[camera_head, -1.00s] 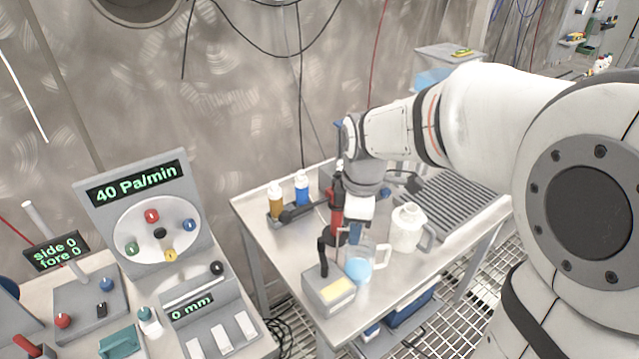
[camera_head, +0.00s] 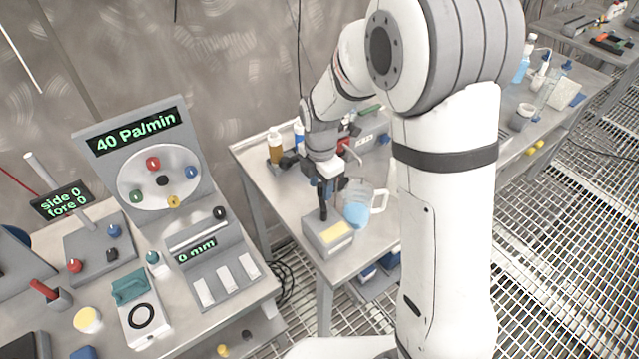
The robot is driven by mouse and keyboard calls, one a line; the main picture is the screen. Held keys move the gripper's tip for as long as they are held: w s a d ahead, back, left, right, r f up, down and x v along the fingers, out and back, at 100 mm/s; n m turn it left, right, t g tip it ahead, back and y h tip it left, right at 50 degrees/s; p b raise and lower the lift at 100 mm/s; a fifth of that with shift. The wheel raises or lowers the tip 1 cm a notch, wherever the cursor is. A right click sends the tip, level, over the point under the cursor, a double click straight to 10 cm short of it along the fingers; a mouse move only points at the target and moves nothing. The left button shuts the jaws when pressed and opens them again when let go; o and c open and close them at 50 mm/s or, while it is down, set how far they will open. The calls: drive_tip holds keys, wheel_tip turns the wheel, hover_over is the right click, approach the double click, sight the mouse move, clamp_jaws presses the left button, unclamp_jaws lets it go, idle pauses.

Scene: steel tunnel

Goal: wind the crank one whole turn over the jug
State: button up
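The crank unit is a small grey box (camera_head: 335,243) with a yellow panel on the near part of the side table. Its black upright handle (camera_head: 323,207) rises at the box's back left. The clear jug (camera_head: 357,213), with blue liquid and a handle on its right, stands just right of the box. My gripper (camera_head: 323,184) points down at the top of the black handle, left of the jug. Its fingers are small and dark against the handle. I cannot tell whether they are open or shut, or whether they touch it.
A brown bottle (camera_head: 275,147) and a blue-and-white bottle (camera_head: 299,135) stand at the table's back left. A red object (camera_head: 346,143) is behind my gripper. My arm hides the table's right side. A console (camera_head: 160,180) reading "40 Pa/min" stands at left.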

drive_tip(key=shift+f, duration=0.3)
